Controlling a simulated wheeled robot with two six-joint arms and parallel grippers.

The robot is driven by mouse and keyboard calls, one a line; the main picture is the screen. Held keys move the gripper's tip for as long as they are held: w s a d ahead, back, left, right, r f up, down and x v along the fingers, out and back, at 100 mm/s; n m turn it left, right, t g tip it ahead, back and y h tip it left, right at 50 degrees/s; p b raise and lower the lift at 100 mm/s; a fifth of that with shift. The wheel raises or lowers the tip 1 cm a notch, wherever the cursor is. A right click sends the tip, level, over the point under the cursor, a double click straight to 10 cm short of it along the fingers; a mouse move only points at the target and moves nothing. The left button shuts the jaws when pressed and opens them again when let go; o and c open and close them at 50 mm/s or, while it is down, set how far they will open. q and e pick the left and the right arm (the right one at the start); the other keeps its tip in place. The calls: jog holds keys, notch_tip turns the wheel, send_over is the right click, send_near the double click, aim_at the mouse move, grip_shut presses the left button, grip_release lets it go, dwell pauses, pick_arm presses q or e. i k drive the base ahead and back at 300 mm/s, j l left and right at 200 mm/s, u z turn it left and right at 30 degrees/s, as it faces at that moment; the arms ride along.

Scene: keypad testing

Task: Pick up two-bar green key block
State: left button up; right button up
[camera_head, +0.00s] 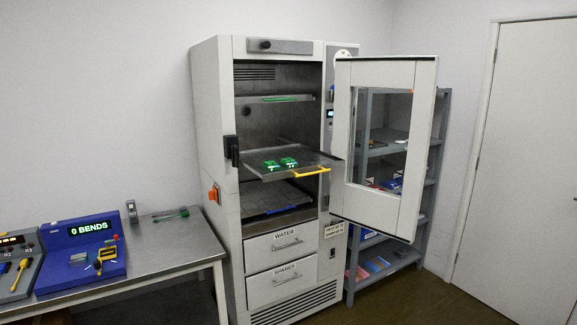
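Two small green blocks, a left one (271,165) and a right one (289,162), lie side by side on a pulled-out metal tray (262,177) with a yellow handle, inside the open cabinet. They have pale marks, but they are too small to tell whether either is the two-bar key block. More green shows on the upper shelf (284,98), seen nearly edge-on. Neither of my grippers is in view.
The white cabinet (212,110) stands open, its windowed door (341,140) swung out to the right. A lower tray has a blue handle (282,209). At left, a steel table (172,240) holds a blue "0 BENDS" tester (54,260) and a green-handled tool (172,215).

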aim_at(287, 162)
jog(key=i+l+z, duration=0.25)
jog(key=i+l, duration=0.15)
jog(key=i+l+z, duration=0.2)
jog(key=i, duration=0.3)
